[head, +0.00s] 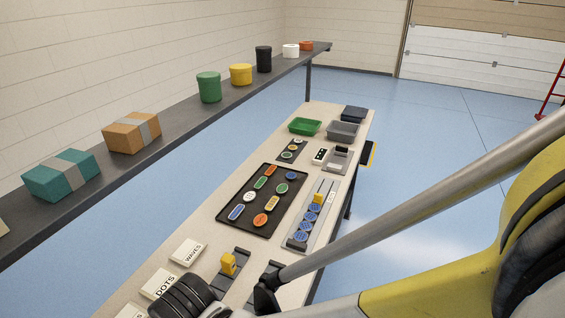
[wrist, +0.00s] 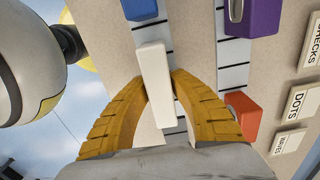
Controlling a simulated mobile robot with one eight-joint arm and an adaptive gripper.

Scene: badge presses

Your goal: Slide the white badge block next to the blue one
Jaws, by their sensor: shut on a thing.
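The white badge block (wrist: 154,70) is a long pale bar between the yellow fingers of my gripper (wrist: 162,84) in the wrist view. The gripper is shut on it. The white block is over a pale track with black cross lines (wrist: 168,30). The blue block (wrist: 139,8) is at the top edge on the same track, cut off by the frame. A short gap shows between the white block's upper end and the blue block. The head view does not clearly show either block or the fingertips.
In the wrist view, a second lined track (wrist: 232,76) carries a purple block (wrist: 252,18) and an orange-red block (wrist: 243,116). A DOTS card (wrist: 299,102) lies at the right.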

